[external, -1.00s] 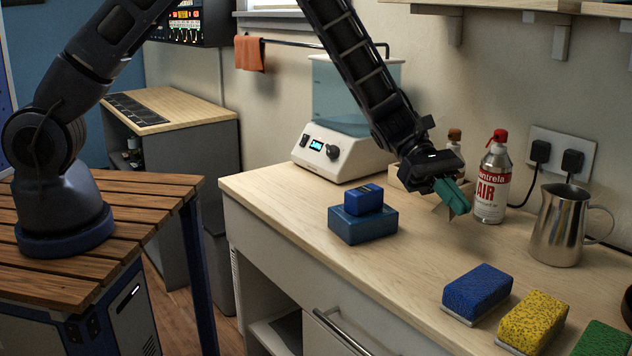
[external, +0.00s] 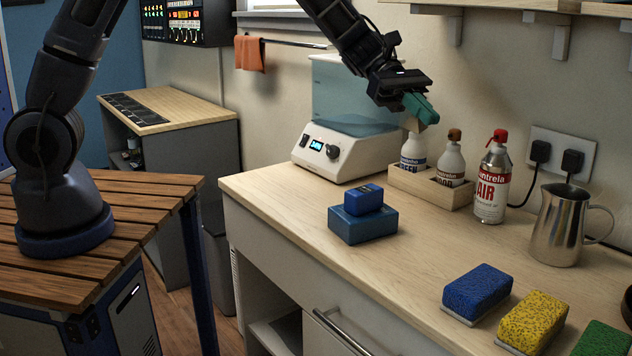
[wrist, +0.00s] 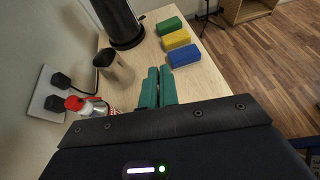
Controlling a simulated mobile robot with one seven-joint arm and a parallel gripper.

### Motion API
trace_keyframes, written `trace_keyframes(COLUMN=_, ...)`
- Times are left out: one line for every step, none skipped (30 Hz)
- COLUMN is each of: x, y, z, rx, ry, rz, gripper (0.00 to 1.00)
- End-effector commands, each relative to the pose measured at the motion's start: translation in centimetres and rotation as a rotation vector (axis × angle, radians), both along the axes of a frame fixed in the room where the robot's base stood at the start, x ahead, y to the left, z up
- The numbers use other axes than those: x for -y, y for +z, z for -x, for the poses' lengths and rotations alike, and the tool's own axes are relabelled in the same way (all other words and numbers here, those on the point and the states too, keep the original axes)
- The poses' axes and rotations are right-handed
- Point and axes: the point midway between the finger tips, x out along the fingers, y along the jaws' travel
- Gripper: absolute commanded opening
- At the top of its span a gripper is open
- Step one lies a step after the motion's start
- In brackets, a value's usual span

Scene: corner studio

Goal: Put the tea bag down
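My gripper (external: 424,108) has teal fingers and is raised above the counter, in front of the wall and above the wooden bottle caddy. A small tan piece, which looks like the tea bag (external: 409,123), shows at the fingers, mostly hidden by them. In the wrist view the two teal fingers (wrist: 158,86) lie close together, with only a narrow gap, and the tea bag cannot be made out there. The light wood counter (external: 420,262) lies below, with the tea bag clear of it.
The wooden caddy (external: 408,182) holds two white bottles, beside a red-capped air can (external: 491,180). A steel pitcher (external: 558,228) stands right. Stacked blue boxes (external: 362,226) and a water-bath machine (external: 345,150) are left. Blue, yellow and green sponges (external: 478,291) line the front right. Mid-counter is clear.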

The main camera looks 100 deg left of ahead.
Motion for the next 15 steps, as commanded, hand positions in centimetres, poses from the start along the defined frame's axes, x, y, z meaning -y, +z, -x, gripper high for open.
trace_keyframes(x=-1.7, y=0.1, z=1.8, rx=-0.002, ry=0.016, rz=-0.002, gripper=0.0)
trace_keyframes(x=-2.5, y=0.1, z=2.8, rx=-0.002, ry=0.021, rz=-0.002, gripper=0.0)
trace_keyframes(x=-3.5, y=0.1, z=4.2, rx=-0.002, ry=0.027, rz=-0.004, gripper=0.0)
trace_keyframes(x=-4.3, y=0.1, z=5.2, rx=-0.003, ry=0.033, rz=-0.006, gripper=0.0)
trace_keyframes(x=-4.9, y=0.1, z=6.3, rx=-0.004, ry=0.038, rz=-0.005, gripper=0.0)
trace_keyframes(x=-5.9, y=0.1, z=7.6, rx=-0.003, ry=0.046, rz=-0.006, gripper=0.0)
trace_keyframes(x=-6.5, y=0.1, z=8.7, rx=-0.003, ry=0.052, rz=-0.007, gripper=0.0)
trace_keyframes(x=-7.1, y=0.1, z=9.8, rx=-0.003, ry=0.057, rz=-0.007, gripper=0.0)
trace_keyframes(x=-7.9, y=0.2, z=11.2, rx=-0.004, ry=0.065, rz=-0.007, gripper=0.0)
trace_keyframes(x=-8.3, y=0.1, z=12.3, rx=-0.003, ry=0.07, rz=-0.006, gripper=0.0)
trace_keyframes(x=-8.9, y=0.1, z=13.4, rx=-0.003, ry=0.077, rz=-0.006, gripper=0.0)
trace_keyframes(x=-9.4, y=0.2, z=14.8, rx=-0.004, ry=0.084, rz=-0.004, gripper=0.0)
trace_keyframes(x=-9.8, y=0.2, z=15.9, rx=-0.003, ry=0.089, rz=-0.003, gripper=0.0)
trace_keyframes(x=-10.2, y=0.2, z=16.9, rx=-0.003, ry=0.095, rz=-0.002, gripper=0.0)
trace_keyframes(x=-10.6, y=0.2, z=18.2, rx=-0.002, ry=0.103, rz=0.0, gripper=0.0)
